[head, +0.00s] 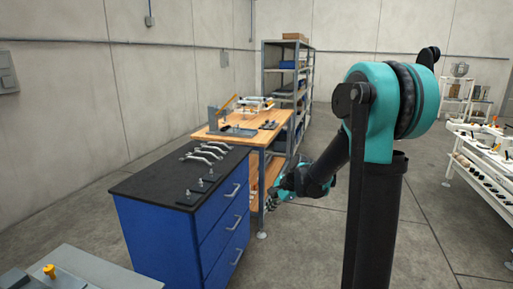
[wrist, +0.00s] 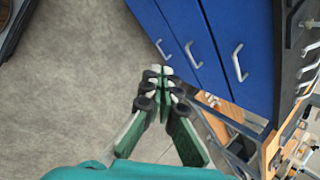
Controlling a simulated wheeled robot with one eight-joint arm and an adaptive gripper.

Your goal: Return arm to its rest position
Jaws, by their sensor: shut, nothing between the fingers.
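My gripper (wrist: 160,78) is shut and empty in the wrist view, its fingertips together over the grey floor. In the head view my gripper (head: 270,204) hangs low, just right of the blue cabinet's front. Part of my arm stands in front of the right half of the head view. The gripper looks apart from the cabinet, with a gap that is hard to judge.
The blue drawer cabinet (head: 180,237) has a black top holding metal handles (head: 208,152) and several small upright parts. A wooden workbench (head: 270,136) and grey shelving (head: 270,75) stand behind. A white rack (head: 480,165) is at right. Open floor (head: 310,245) lies right of the cabinet.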

